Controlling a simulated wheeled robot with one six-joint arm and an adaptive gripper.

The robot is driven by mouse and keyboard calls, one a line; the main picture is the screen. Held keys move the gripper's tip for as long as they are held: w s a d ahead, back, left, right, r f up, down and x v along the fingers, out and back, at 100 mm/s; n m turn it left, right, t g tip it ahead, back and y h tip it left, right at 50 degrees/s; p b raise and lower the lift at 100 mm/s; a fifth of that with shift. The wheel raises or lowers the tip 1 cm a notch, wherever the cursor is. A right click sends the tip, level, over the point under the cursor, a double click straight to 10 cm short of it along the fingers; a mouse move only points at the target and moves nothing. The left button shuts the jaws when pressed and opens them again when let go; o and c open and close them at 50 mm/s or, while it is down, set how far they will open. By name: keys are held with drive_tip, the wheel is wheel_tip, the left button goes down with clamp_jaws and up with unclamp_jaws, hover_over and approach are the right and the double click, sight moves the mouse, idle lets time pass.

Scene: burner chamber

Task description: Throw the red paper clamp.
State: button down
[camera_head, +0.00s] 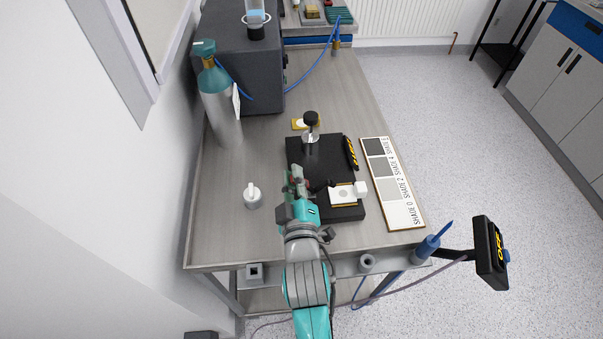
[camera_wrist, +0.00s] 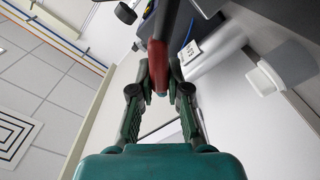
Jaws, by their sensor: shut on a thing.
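The red paper clamp (camera_wrist: 157,62) shows in the wrist view as a narrow red lever running up into a dark grey part. My gripper (camera_wrist: 159,82) is shut on it, with one dark finger on each side. In the head view, my gripper (camera_head: 296,183) is over the left side of a black device (camera_head: 310,152) on the bench.
A shade card (camera_head: 392,185) lies right of the device. A gas bottle (camera_head: 221,105) and a dark cabinet (camera_head: 245,65) stand behind. A switch box marked OFF (camera_head: 490,253) juts out past the bench's front right.

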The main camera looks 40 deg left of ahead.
drive_tip(key=shift+s+a+f+n, duration=0.25)
drive_tip(key=shift+s+f+n, duration=0.1)
drive_tip(key=shift+n, duration=0.4)
drive_tip(key=shift+s+a+f+n, duration=0.25)
drive_tip(key=shift+f+n, duration=0.1)
drive_tip(key=shift+n, duration=0.4)
drive_tip(key=c, duration=1.1)
unclamp_jaws()
drive_tip(key=shift+d, duration=0.1)
drive_tip(key=v, duration=1.1)
drive_tip(key=shift+s+d, duration=0.25)
drive_tip(key=shift+s, duration=0.1)
